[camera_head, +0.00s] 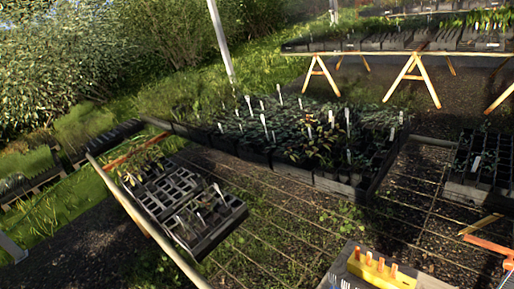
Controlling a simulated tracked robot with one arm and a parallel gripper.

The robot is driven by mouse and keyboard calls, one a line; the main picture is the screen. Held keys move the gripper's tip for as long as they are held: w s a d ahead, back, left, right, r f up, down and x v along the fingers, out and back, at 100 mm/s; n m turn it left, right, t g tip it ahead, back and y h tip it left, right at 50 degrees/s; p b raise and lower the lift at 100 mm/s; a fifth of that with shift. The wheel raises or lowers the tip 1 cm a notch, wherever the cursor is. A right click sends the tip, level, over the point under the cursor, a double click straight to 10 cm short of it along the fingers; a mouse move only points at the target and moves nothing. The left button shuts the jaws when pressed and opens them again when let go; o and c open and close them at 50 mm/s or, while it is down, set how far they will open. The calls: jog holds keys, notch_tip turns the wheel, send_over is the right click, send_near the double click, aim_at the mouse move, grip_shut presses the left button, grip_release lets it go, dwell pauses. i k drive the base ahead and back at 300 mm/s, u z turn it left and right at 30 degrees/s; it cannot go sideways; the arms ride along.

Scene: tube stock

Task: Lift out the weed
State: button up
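A large block of dark pots with leafy seedlings (290,125) and several white labels stands mid-view on a wire mesh bench (270,215). A black cell tray (205,222) at the left is mostly empty, with white labels and a small leafy plant (145,160) at its far end. Low green growth (345,215) shows at the mesh in front of the seedlings. I cannot tell which plant is the weed. My gripper is not visible in this view.
A yellow block with orange pegs (380,270) sits in a grey box at the bottom right. Another black tray (485,165) stands at the right. A wooden rail (150,220) edges the bench at the left. Trestles (415,80) carry more pots behind. Bare mesh lies between the trays.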

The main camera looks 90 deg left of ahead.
aim_at(207, 209)
jog(key=u, duration=0.25)
jog(key=k, duration=0.15)
jog(key=u, duration=2.1)
jog(key=i, duration=0.55)
jog(key=u, duration=0.35)
